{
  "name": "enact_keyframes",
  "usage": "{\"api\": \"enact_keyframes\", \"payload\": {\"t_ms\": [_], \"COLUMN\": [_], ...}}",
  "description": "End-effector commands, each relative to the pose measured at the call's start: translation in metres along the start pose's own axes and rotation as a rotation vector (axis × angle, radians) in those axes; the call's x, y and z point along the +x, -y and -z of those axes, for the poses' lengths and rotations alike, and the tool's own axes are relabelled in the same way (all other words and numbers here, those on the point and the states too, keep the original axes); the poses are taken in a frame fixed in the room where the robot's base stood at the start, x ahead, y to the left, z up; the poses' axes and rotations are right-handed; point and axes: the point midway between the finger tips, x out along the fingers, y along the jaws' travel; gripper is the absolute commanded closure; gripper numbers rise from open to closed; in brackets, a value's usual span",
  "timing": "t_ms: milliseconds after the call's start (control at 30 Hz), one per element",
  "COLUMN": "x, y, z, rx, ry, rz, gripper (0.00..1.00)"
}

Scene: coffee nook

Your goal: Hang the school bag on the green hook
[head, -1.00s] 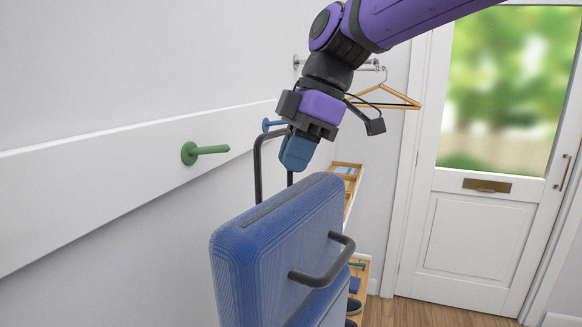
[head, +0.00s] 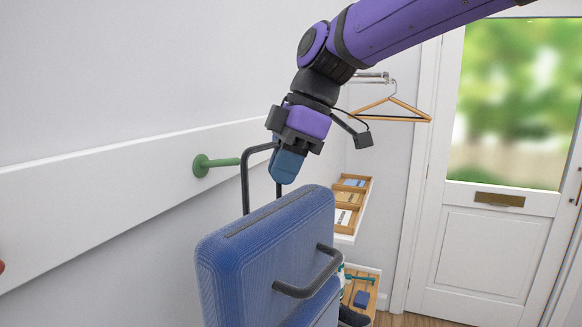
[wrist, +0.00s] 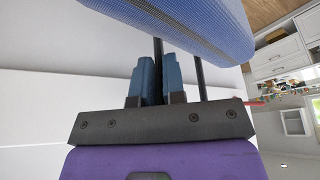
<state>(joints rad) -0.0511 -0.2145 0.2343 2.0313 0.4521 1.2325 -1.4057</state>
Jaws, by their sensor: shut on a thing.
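The blue school bag (head: 270,255) hangs upright below my gripper (head: 287,168) in the head view. My gripper is shut on the bag's dark top loop (head: 246,180). In the wrist view the gripper's blue fingers (wrist: 152,82) are close together at the loop, and the bag (wrist: 190,25) fills the top. The green hook (head: 215,165) sticks out from the white wall board, left of the gripper. In the picture its tip meets the left side of the loop; I cannot tell whether they touch.
The white board (head: 90,195) runs along the left wall. A wooden hanger (head: 395,108) hangs from a rail behind the arm. A shelf with wooden trays (head: 348,205) stands beyond the bag. A white door (head: 480,240) is at the right.

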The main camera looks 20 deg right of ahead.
Motion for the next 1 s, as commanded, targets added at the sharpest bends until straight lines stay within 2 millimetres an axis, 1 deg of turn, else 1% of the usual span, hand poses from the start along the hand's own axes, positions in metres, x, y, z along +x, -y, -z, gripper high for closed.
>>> {"api": "enact_keyframes", "payload": {"t_ms": [1000], "x": [0.016], "y": [-0.027], "z": [0.032], "rx": [-0.001], "ry": [-0.001], "rz": [-0.002], "gripper": [1.00]}}
